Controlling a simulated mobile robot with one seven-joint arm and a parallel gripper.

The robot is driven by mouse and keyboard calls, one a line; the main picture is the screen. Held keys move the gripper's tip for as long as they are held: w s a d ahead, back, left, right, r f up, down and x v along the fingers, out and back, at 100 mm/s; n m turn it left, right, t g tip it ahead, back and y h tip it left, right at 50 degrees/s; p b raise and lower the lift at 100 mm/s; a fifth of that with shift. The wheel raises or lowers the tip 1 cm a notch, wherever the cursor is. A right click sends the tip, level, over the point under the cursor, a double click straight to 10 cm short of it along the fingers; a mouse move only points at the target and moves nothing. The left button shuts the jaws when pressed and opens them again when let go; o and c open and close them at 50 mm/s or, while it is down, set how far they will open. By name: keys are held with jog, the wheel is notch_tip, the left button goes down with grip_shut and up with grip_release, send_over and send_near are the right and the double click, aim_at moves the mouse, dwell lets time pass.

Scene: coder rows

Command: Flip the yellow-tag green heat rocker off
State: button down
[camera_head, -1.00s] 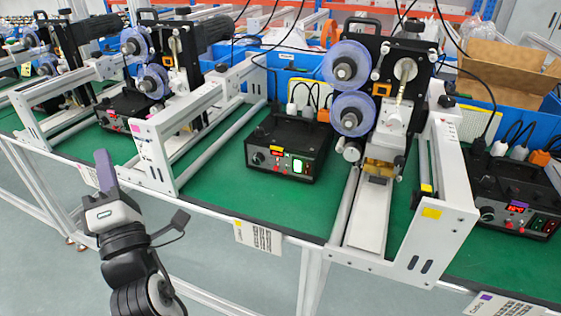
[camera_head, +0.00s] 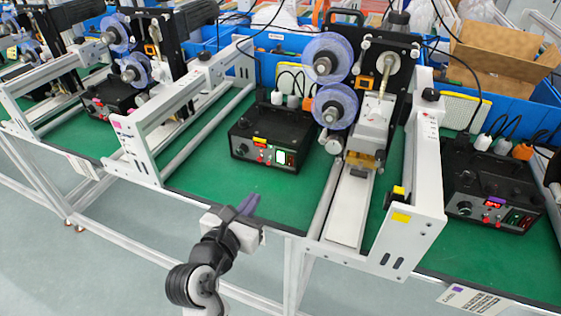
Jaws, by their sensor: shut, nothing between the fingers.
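The yellow-tag control box (camera_head: 296,133) is black and stands on the green bench top in the middle of the camera_head view. Which way the rocker is tilted is too small to tell. My gripper (camera_head: 250,204) is shut and empty. It is in front of and below the box in the picture, over the bench's front edge, apart from the rocker.
A white-framed machine with blue reels (camera_head: 327,58) stands right of the box, its rail (camera_head: 350,205) reaching the bench front. Another white frame (camera_head: 135,150) stands at the left. A purple-tag box (camera_head: 490,183) is at the far right. Green bench top before the middle box is clear.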

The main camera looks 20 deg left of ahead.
jog(key=p, duration=0.1)
send_near(280, 156)
jog(key=w, duration=0.1)
jog(key=w+f, duration=0.1)
jog(key=w, duration=0.3)
jog(key=shift+d+f, duration=0.15)
jog(key=shift+f, duration=0.15)
jog(key=shift+w, duration=0.75)
jog(key=shift+w+r+p, duration=0.25)
jog(key=shift+r+p, duration=0.2)
jog(key=shift+p, duration=0.75)
jog(key=shift+f, duration=0.25)
